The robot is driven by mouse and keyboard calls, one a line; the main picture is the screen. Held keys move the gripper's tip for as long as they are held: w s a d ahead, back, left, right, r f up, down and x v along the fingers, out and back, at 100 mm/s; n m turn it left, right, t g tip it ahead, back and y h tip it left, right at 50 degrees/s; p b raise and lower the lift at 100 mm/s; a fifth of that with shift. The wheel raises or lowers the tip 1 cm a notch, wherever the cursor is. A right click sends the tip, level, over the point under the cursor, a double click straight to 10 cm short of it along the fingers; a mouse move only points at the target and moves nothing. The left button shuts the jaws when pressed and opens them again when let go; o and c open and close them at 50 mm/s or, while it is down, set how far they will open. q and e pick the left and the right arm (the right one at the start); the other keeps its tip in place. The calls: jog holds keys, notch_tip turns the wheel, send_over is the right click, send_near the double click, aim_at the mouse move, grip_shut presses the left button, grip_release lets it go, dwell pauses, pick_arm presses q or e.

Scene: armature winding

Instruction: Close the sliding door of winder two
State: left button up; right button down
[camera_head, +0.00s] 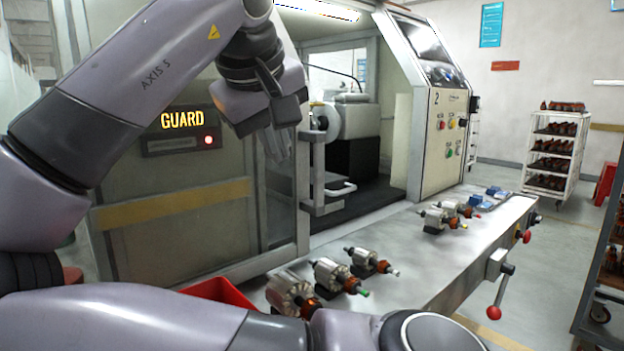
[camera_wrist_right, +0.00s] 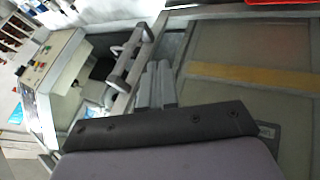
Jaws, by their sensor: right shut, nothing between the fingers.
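The sliding door (camera_head: 180,222) of winder two is a grey panel with a yellow stripe on the left of the machine. It stands open, with the machine's inside showing to its right. Its upright bar handle (camera_head: 318,165) is at the door's right edge and also shows in the right wrist view (camera_wrist_right: 128,62). My right gripper (camera_head: 277,148) is shut and empty in front of the door, just left of the handle. In the wrist view its fingers (camera_wrist_right: 156,86) are beside the handle, not around it; I cannot tell whether they touch. My left gripper is out of view.
The control panel (camera_head: 445,125), marked 2, stands right of the opening. A metal bench (camera_head: 400,245) in front carries several armatures (camera_head: 330,275) and has red-knobbed levers. A red bin (camera_head: 215,291) is below the door. A white rack (camera_head: 555,150) stands at the back right.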

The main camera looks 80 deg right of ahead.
aim_at(309, 183)
jog(key=shift+s+d+f, duration=0.35)
jog(key=shift+d+f, duration=1)
jog(key=shift+d, duration=0.2)
jog(key=shift+s+d+f, duration=0.3)
jog(key=shift+d+f, duration=1)
jog(key=shift+d, duration=0.3)
jog(key=shift+s+d+f, duration=0.35)
jog(key=shift+d+f, duration=1)
jog(key=shift+d, duration=0.2)
